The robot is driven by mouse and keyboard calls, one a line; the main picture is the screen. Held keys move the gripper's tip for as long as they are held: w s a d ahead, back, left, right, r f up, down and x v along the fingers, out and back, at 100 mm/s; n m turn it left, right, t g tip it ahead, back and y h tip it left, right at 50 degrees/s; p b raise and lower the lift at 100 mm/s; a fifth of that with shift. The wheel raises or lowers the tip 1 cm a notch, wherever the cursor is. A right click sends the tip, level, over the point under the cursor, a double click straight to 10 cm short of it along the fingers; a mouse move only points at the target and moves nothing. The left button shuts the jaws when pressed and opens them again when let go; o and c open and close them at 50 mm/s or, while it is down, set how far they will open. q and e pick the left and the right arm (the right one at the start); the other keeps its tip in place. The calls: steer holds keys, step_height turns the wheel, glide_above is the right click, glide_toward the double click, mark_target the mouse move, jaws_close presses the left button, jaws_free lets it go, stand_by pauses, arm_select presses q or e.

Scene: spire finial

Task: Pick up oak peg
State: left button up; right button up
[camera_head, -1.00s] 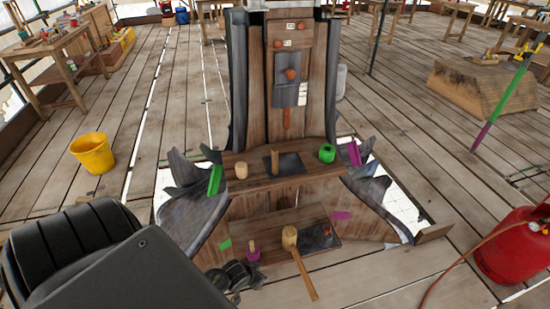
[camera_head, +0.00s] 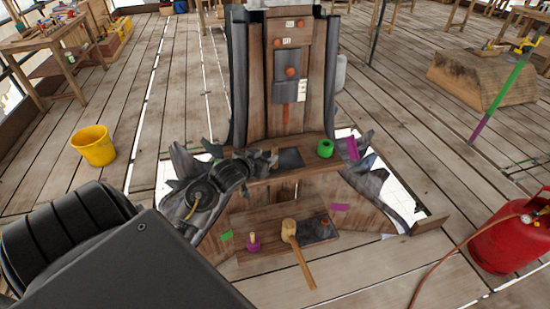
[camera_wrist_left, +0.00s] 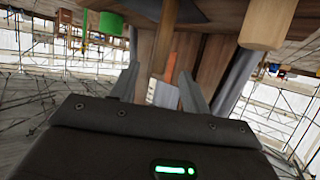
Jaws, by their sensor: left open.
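The thin upright wooden rod, which looks like the oak peg (camera_head: 275,156), stands on the wooden ledge in front of the dark square plate. In the left wrist view, where the scene appears upside down, the peg (camera_wrist_left: 163,42) hangs from the top edge, roughly in line with the gap between the fingers. My left gripper (camera_head: 260,162) is at the ledge, just left of the peg; its fingers (camera_wrist_left: 162,88) are apart with nothing clearly between them. A short pale wooden cylinder (camera_wrist_left: 265,25) shows to the right in the wrist view. My right gripper is out of view.
A green ring-like cylinder (camera_head: 325,148) stands on the ledge right of the peg. A mallet (camera_head: 290,235) and a purple-based peg (camera_head: 253,243) are on the lower step. The tall wooden panel (camera_head: 288,75) rises behind the ledge. A red gas bottle (camera_head: 510,240) stands right.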

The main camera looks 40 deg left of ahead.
mark_target(273, 152)
arm_select(q)
steer(key=shift+x, duration=1.05)
steer(key=x, duration=0.4)
steer(key=shift+w+f, duration=0.1)
steer(key=shift+f, duration=0.1)
steer(key=shift+w+a+f, duration=0.1)
steer(key=shift+w+f, duration=0.05)
steer(key=shift+w, duration=0.25)
steer(key=shift+s, duration=0.1)
jaws_close()
